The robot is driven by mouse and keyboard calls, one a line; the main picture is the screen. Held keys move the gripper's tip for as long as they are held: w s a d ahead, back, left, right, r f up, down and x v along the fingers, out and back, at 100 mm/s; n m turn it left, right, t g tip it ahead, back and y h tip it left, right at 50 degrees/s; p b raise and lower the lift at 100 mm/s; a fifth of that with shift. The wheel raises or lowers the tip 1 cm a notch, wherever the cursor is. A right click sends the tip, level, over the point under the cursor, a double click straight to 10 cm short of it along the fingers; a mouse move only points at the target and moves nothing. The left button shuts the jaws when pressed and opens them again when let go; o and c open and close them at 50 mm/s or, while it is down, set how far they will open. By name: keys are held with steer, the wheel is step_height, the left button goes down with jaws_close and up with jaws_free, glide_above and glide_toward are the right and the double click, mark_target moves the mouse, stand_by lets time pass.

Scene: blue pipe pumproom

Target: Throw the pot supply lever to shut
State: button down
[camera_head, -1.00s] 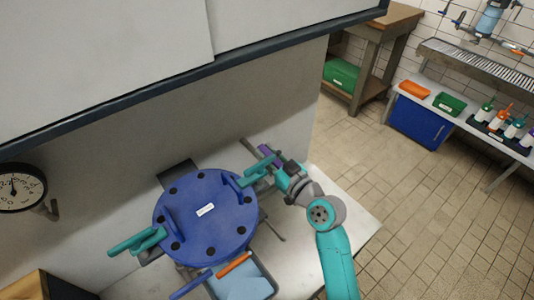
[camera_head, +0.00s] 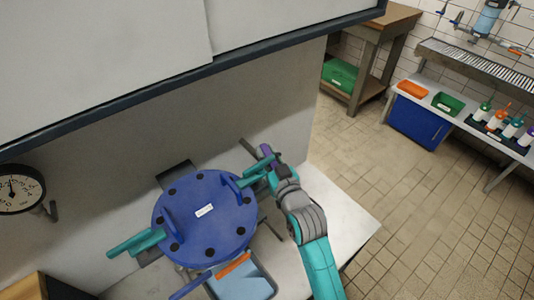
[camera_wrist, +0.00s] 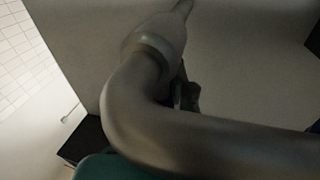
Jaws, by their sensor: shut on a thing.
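The blue pot lid (camera_head: 205,218) faces up at the centre of the head view, with dark bolts around it and a small white label. A purple handle (camera_head: 266,150) shows beyond its right side and looks like the supply lever; its far end and pivot are hidden. My gripper (camera_head: 270,161) reaches it from the lower right and is shut on it, with the contact mostly hidden by my wrist. In the wrist view a bent grey pipe (camera_wrist: 150,95) fills the middle, very close, and hides the lever.
Teal clamp handles stand at the lid's right (camera_head: 255,170) and left (camera_head: 138,242), the right one close to my gripper. A blue tray (camera_head: 243,284) with an orange-handled tool sits in front. A pale wall stands behind, with a gauge (camera_head: 18,189) at left. Tiled floor is open at right.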

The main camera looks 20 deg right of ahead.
steer(key=shift+f, duration=0.1)
steer(key=c, duration=1)
jaws_free()
steer(key=s, duration=1.2)
steer(key=shift+d, duration=0.25)
